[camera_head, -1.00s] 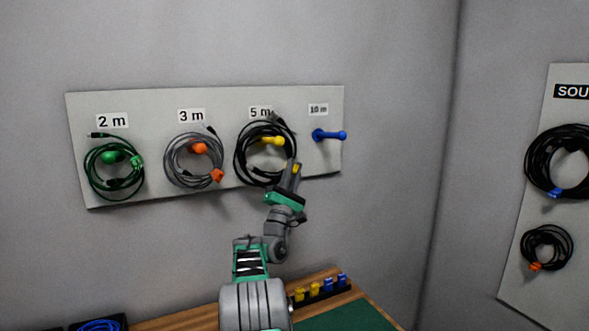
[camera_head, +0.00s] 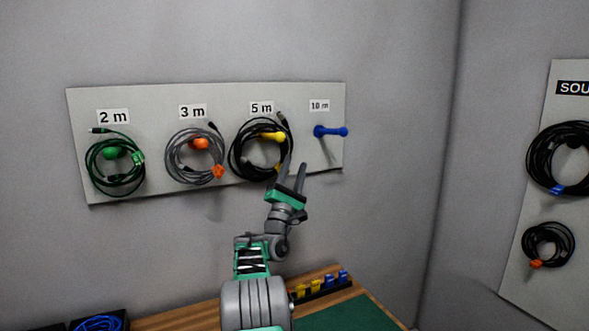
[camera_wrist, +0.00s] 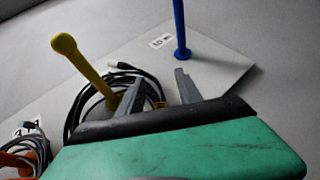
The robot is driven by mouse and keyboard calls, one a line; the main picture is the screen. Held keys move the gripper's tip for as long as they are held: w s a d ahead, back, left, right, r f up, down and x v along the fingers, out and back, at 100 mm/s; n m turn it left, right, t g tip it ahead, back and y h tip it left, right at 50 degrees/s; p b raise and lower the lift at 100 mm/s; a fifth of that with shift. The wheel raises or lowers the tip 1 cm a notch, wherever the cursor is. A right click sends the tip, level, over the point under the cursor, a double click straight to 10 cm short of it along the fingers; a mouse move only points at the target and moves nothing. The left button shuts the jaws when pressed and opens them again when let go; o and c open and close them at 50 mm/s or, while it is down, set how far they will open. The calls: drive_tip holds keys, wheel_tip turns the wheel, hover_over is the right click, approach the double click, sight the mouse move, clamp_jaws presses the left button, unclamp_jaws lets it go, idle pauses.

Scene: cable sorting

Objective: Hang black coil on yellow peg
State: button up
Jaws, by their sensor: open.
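The black coil (camera_head: 238,157) hangs on the yellow peg (camera_head: 272,136) under the 5 m label, the peg passing through its loop. My gripper (camera_head: 293,164) is open just below and to the right of the peg, in front of the coil's lower right edge. In the wrist view the yellow peg (camera_wrist: 79,63) sticks out through the black coil (camera_wrist: 77,112). The open fingers of my gripper (camera_wrist: 157,88) show there with a yellow tie on the coil between them. Part of the coil is hidden behind the fingers.
The blue peg (camera_head: 330,132) at right is empty. A grey coil (camera_head: 170,163) hangs on the orange peg and a green coil (camera_head: 90,172) on the green peg. The right board (camera_head: 514,270) holds two black coils. A wooden bench (camera_head: 185,318) stands below.

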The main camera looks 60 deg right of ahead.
drive_tip(key=shift+f, duration=0.1)
drive_tip(key=b+v, duration=0.4)
drive_tip(key=v, duration=0.4)
drive_tip(key=w+a+m+y+p, duration=0.5)
drive_tip(key=w+a+m+y, duration=0.1)
drive_tip(key=m, duration=0.2)
drive_tip(key=w+a+f+m+t+y+p, duration=0.15)
drive_tip(key=a+f+y, duration=0.3)
drive_tip(key=a, duration=0.55)
drive_tip(key=w+a+f+m+t+y+p, duration=0.1)
drive_tip(key=w+a+f+y, duration=0.25)
drive_tip(key=a+y, duration=0.4)
drive_tip(key=s+a+f+g+y+p, duration=0.1)
drive_tip(key=s+a+f+y, duration=0.25)
drive_tip(key=a, duration=0.75)
drive_tip(key=s+a+f+g+y+p, duration=0.1)
drive_tip(key=s+a+f+y+p, duration=0.3)
drive_tip(key=a, duration=0.7)
drive_tip(key=s+a+f+g+b, duration=0.1)
drive_tip(key=s+a+f+g, duration=0.2)
drive_tip(key=s+a, duration=0.8)
drive_tip(key=shift+s+f+g+y, duration=0.2)
drive_tip(key=shift+s+g+y, duration=0.25)
drive_tip(key=shift+s, duration=0.65)
